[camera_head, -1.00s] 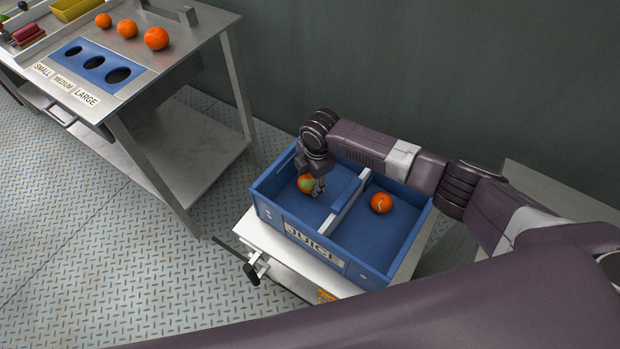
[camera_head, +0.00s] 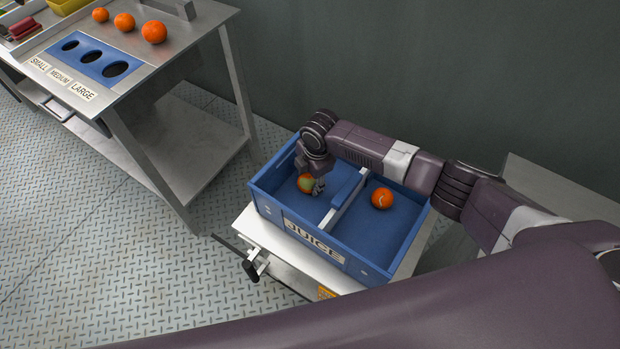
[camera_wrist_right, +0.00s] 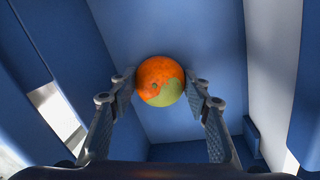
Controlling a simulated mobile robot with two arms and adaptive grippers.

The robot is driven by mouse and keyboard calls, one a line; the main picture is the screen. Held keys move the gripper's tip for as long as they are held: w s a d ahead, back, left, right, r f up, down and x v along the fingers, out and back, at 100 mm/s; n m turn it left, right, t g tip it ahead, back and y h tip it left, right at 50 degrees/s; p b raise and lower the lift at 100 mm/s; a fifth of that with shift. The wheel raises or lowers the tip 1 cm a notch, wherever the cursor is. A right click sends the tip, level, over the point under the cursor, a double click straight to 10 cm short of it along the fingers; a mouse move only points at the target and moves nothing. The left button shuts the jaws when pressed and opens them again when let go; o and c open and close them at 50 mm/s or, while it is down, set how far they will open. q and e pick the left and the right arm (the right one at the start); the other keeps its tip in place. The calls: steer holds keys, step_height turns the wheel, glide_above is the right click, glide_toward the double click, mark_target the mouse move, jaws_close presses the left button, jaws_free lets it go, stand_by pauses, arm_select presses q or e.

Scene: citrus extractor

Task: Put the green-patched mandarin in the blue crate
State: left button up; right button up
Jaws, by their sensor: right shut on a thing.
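The green-patched mandarin (camera_head: 306,183) is inside the left compartment of the blue crate (camera_head: 357,267), which is labelled JUICE. My right gripper (camera_head: 313,184) reaches down into that compartment and is shut on the mandarin. In the right wrist view the mandarin (camera_wrist_right: 160,81) sits between the two fingertips (camera_wrist_right: 160,88), its green patch at the lower right. I cannot tell whether the mandarin touches the crate floor. My left gripper is not in view.
Another orange mandarin (camera_head: 381,198) with a pale mark lies in the right compartment, past the divider (camera_head: 345,205). The crate stands on a white-topped cart (camera_head: 262,236). At the upper left, a steel table holds three mandarins (camera_head: 124,22) and a blue sizing plate (camera_head: 92,61).

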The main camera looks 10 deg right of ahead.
steer(key=o, duration=1.3)
steer(key=shift+c, duration=0.2)
step_height(320, 180, up, 12)
steer(key=s, duration=0.2)
steer(key=shift+d, duration=0.35)
